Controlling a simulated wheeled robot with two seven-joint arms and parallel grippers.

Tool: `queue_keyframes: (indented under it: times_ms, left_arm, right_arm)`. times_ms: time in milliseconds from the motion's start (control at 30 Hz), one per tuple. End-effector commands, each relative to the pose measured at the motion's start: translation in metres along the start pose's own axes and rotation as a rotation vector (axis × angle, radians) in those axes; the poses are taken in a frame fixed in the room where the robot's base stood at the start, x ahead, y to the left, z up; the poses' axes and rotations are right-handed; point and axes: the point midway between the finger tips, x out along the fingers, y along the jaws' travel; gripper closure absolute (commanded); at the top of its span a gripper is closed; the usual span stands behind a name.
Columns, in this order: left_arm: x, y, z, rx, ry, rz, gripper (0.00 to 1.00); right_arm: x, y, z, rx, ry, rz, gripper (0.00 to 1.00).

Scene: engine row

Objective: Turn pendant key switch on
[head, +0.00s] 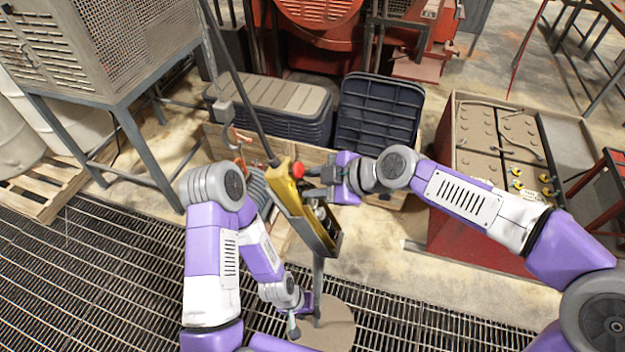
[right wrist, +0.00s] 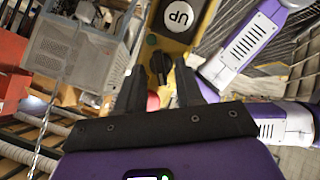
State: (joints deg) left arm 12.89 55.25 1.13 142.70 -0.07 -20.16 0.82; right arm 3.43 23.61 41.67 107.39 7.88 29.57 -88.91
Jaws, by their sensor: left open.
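The yellow pendant (head: 287,192) hangs from a dark cable in the head view, tilted, with a red button (head: 298,170) near its top. In the right wrist view the pendant face (right wrist: 178,45) shows a white UP button (right wrist: 178,14) and a black key switch knob (right wrist: 160,67). My right gripper (head: 312,182) is at the pendant's right side. In the right wrist view its fingers (right wrist: 158,88) are apart on either side of the knob's line; contact cannot be told. My left gripper (head: 294,326) is open and low, by a thin post, away from the pendant.
A post on a round base (head: 328,325) stands below the pendant on the grated floor (head: 100,270). Behind are a wooden crate (head: 221,143) and dark lidded bins (head: 378,112). A red cabinet (head: 470,225) stands at right, a metal cage (head: 110,45) at upper left.

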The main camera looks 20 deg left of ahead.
Motion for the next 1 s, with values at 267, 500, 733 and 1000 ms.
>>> queue_keyframes:
  times_ms: [267, 500, 733, 1000]
  left_arm:
    - [-0.0013, 0.0005, 0.0001, 0.0, 0.0, 0.0, 0.57]
    - [-0.0012, 0.0005, 0.0001, 0.0, 0.0, 0.0, 0.57]
    - [-0.0012, 0.0005, 0.0001, 0.0, 0.0, 0.0, 0.57]
    - [-0.0015, 0.0006, 0.0002, 0.0, 0.0, 0.0, 0.57]
  right_arm:
    - [0.009, -0.0003, 0.0006, 0.001, -0.001, 0.0, 0.64]
    - [0.0087, -0.0002, 0.0005, 0.001, -0.001, 0.001, 0.84]
    - [0.0088, -0.0004, 0.0005, 0.001, -0.001, 0.0, 1.0]
    - [0.009, -0.0002, 0.0005, 0.026, -0.001, -0.008, 1.0]
